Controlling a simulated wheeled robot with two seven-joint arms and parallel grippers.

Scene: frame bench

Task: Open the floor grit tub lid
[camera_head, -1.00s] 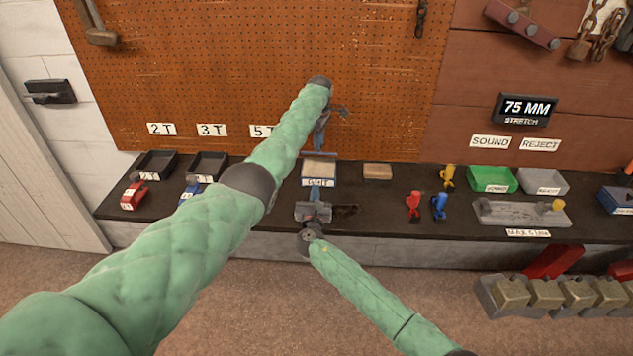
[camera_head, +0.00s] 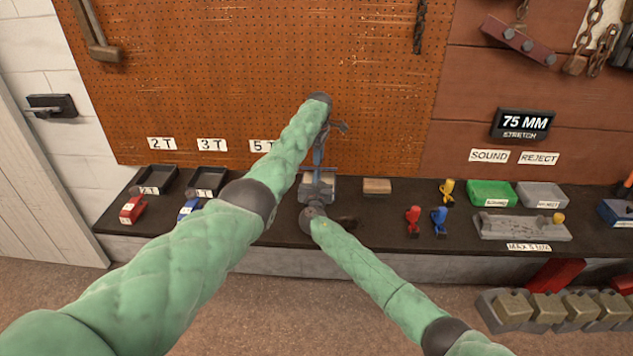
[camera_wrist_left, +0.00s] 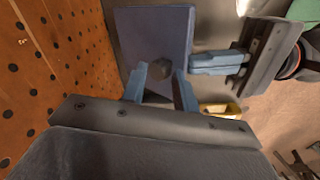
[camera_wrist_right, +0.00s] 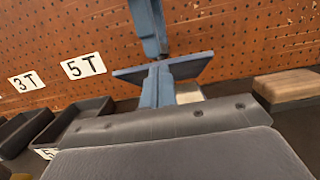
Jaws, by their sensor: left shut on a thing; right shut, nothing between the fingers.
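The tub lid (camera_wrist_left: 150,30) is a blue-grey square plate with a dark knob (camera_wrist_left: 162,68). My left gripper (camera_wrist_left: 160,82) is shut on this knob. In the right wrist view the lid (camera_wrist_right: 190,68) is tilted, with part of the pale grit tub (camera_wrist_right: 188,93) below it. My right gripper (camera_wrist_right: 159,84) is shut and empty, with its fingers close beside the lid; I cannot tell whether they touch it. In the head view my right gripper (camera_head: 318,172) hides most of the tub and its label, and my left gripper (camera_head: 318,145) is just above.
A wooden block (camera_head: 377,186) lies right of the tub. Black trays (camera_head: 208,177) stand to the left. Red (camera_head: 413,218) and blue (camera_head: 439,217) small items, a green bin (camera_head: 491,192) and a grey gauge block (camera_head: 520,228) stand to the right. The pegboard (camera_head: 250,80) rises close behind.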

